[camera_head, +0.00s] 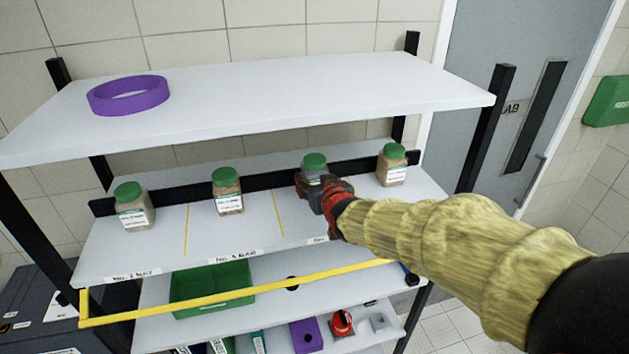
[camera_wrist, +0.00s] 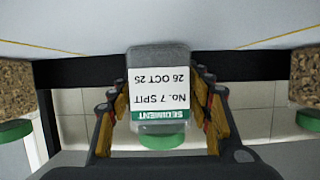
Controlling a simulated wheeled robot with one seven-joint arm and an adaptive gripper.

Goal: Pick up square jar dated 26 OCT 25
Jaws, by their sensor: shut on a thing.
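The square jar (camera_wrist: 160,57) has a green lid, grey contents and a white label reading SEDIMENT, No. 7 SPIT, 26 OCT 25. It appears upside down in the wrist view. In the head view this jar (camera_head: 314,172) is upright over the middle shelf, largely hidden by my gripper (camera_head: 322,194). In the wrist view my gripper (camera_wrist: 160,95) is shut on the jar, with a finger along each side. I cannot tell whether the jar's base touches the shelf.
Similar green-lidded jars with brown contents stand left (camera_head: 133,208), centre-left (camera_head: 228,194) and right (camera_head: 392,166) on the middle shelf (camera_head: 180,255). The top shelf (camera_head: 300,95) overhangs them and holds a purple ring (camera_head: 128,96). A yellow bar (camera_head: 235,290) runs across the front below.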

